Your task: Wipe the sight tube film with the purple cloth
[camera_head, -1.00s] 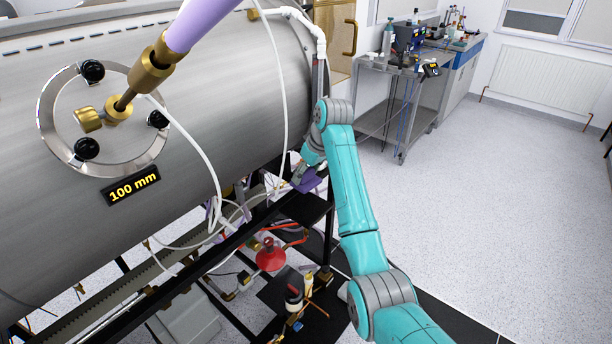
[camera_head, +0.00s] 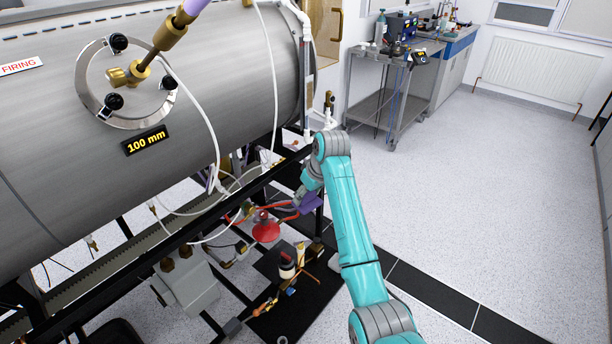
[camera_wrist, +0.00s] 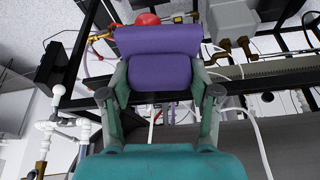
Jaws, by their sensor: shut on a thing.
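My gripper (camera_wrist: 158,84) is shut on the purple cloth (camera_wrist: 158,42), a folded, padded piece that spans both fingers in the wrist view. In the head view, my gripper (camera_head: 303,196) and the cloth (camera_head: 310,204) are low, below the right end of the big steel cylinder (camera_head: 190,120), beside the black frame. The lower part of my gripper is partly hidden by my own arm in the head view.
A black frame rail (camera_head: 200,226) runs under the cylinder. A red funnel-like part (camera_head: 265,230) and hoses lie left of the cloth. White cables hang from the cylinder. A steel cart (camera_head: 385,95) stands behind. The floor to the right is clear.

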